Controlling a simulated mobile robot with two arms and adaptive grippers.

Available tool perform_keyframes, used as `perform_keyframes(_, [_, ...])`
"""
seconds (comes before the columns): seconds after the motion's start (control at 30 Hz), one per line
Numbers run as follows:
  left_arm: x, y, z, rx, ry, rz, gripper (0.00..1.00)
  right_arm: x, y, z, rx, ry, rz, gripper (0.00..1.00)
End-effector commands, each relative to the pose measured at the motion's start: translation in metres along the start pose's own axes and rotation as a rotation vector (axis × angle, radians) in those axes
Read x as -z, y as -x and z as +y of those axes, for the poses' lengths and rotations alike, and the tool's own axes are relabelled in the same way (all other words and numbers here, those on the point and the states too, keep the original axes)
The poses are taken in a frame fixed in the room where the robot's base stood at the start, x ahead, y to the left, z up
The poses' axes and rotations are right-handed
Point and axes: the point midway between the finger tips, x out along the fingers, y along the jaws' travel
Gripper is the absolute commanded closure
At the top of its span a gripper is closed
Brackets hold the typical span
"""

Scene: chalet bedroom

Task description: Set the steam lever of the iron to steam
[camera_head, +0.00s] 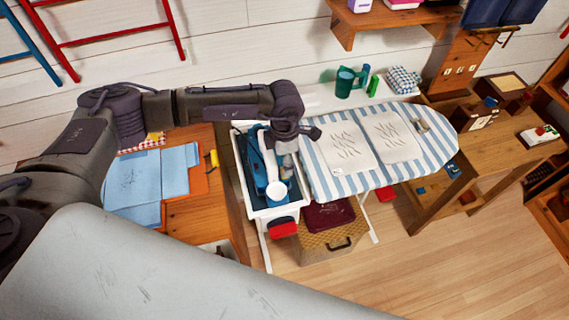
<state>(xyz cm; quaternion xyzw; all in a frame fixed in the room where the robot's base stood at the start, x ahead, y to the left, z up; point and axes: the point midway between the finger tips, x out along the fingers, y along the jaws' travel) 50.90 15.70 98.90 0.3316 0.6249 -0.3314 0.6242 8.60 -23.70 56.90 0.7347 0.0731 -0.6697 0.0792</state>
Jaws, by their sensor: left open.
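The iron (256,160) is blue and stands in a white tray (241,172) at the left end of the striped ironing board (317,176). Its steam lever is too small to make out. My left gripper (293,142) is open above the right part of the tray, just right of the iron. A white round object (277,190) lies at the iron's front. My right gripper is not in view.
Two pale cloths (348,146) lie on the board. A green cup (344,82) and a checked cloth bundle (403,79) stand behind it. A wooden table with blue fabric (176,170) is on the left. A patterned box (335,238) stands beneath the board. Floor at the right front is clear.

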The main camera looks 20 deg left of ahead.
Motion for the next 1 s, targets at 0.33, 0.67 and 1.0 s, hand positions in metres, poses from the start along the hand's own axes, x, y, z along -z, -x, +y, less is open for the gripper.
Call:
perform_keyframes(0.33, [0.000,-0.041,0.000,0.000,0.000,0.000,0.45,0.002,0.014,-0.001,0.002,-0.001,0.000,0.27])
perform_keyframes(0.67, [0.000,-0.043,0.000,0.000,0.000,-0.001,0.48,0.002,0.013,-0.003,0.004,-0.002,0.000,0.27])
perform_keyframes(1.0, [0.000,-0.043,0.001,-0.002,0.000,-0.001,1.00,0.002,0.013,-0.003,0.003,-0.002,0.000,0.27])
